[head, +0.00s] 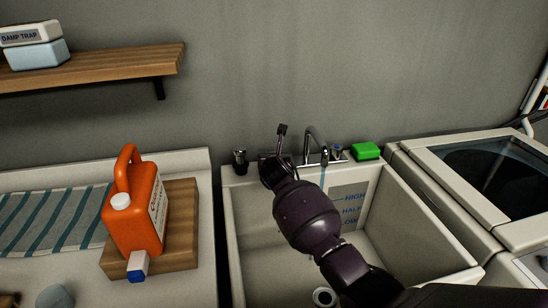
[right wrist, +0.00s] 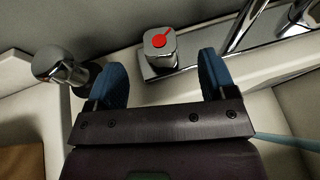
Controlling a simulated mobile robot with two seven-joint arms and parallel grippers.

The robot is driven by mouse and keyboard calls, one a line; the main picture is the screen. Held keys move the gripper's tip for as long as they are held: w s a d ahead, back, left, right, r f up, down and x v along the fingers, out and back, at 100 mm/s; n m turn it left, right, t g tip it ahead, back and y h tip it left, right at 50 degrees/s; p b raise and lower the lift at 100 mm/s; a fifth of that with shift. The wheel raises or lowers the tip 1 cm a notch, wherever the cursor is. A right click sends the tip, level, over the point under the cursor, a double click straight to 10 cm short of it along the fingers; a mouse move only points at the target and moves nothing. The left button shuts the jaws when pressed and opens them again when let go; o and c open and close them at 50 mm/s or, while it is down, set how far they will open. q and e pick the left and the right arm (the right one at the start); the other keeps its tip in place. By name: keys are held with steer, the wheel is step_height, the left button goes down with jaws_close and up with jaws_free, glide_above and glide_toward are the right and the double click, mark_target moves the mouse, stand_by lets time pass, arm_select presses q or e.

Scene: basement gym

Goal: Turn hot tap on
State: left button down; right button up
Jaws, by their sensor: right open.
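The hot tap handle (right wrist: 158,46) is a square chrome knob with a red dot and pointer on top, in the right wrist view. My right gripper (right wrist: 162,78) is open, its blue fingertips apart on either side of the near side of the knob, with nothing between them. I cannot tell whether they touch it. In the head view my right arm hides the hot handle. The chrome spout (head: 312,140) stands at the back of the sink, and the blue-marked handle (head: 337,151) is right of it. My left gripper is not in view.
A thin pale blue streak (head: 322,176) hangs below the spout, like running water. A dark-topped chrome fitting (head: 240,160) stands left on the sink rim, a green sponge (head: 366,151) right. An orange jug (head: 137,212) stands on the left counter; a washing machine (head: 490,170) stands right.

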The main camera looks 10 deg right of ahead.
steer(key=b+x, duration=0.1)
steer(key=x, duration=0.1)
steer(key=b+x, duration=0.1)
steer(key=x, duration=0.2)
steer(key=shift+s+f, duration=0.15)
steer(key=shift+f, duration=0.05)
steer(key=shift+w+f, duration=0.1)
steer(key=shift+w, duration=0.2)
steer(key=shift+w+d, duration=0.1)
steer(key=shift+w, duration=0.25)
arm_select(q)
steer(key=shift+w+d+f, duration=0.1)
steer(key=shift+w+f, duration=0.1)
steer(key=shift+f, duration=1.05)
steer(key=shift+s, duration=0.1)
arm_select(e)
steer(key=shift+c, duration=0.3)
